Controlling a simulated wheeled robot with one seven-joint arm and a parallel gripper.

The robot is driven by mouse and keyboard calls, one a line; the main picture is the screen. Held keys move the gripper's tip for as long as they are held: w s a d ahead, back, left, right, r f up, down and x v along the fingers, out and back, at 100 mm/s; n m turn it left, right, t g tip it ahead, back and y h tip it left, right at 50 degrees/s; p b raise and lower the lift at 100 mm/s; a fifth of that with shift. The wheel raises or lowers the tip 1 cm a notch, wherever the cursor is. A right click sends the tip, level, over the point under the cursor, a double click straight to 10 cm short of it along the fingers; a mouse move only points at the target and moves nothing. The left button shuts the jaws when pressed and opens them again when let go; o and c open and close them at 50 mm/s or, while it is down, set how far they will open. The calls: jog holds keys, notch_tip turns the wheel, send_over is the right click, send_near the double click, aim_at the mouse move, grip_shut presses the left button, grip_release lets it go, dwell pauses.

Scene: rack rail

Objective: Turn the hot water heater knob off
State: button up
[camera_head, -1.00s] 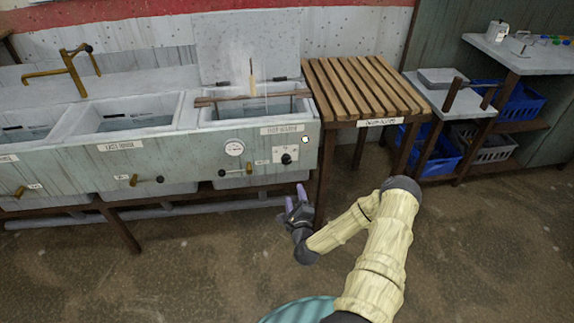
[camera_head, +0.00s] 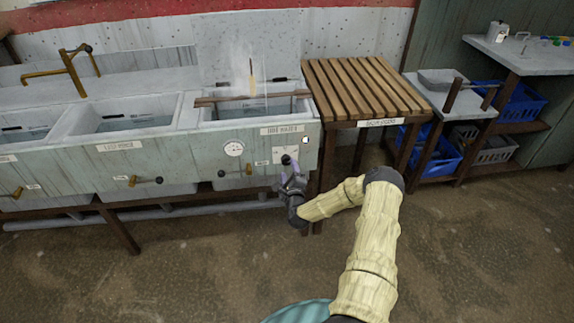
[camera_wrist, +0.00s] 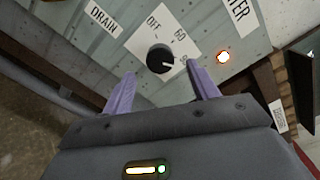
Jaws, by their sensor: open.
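The black heater knob (camera_wrist: 160,58) sits on a white dial plate (camera_wrist: 163,36) marked OFF and 60 on the sink's front panel. Its white pointer line points toward the right in the wrist view, away from OFF. A lit orange lamp (camera_wrist: 223,57) is beside the plate. My gripper (camera_wrist: 161,84) is open, its two purple fingers apart on either side below the knob, with nothing between them. I cannot tell whether it touches the knob. In the head view my gripper (camera_head: 290,166) is in front of the dial plate (camera_head: 287,153) and hides part of it.
The steaming basin (camera_head: 262,108) is above the panel, with a dial gauge (camera_head: 233,149) and drain valve to the left. A slatted wooden table (camera_head: 362,88) stands to the right of the sink. Sink legs stand near my gripper. The floor (camera_head: 180,270) in front is clear.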

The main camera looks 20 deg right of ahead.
aim_at(287, 162)
jog(key=shift+x, duration=2.35)
jog(key=c, duration=1)
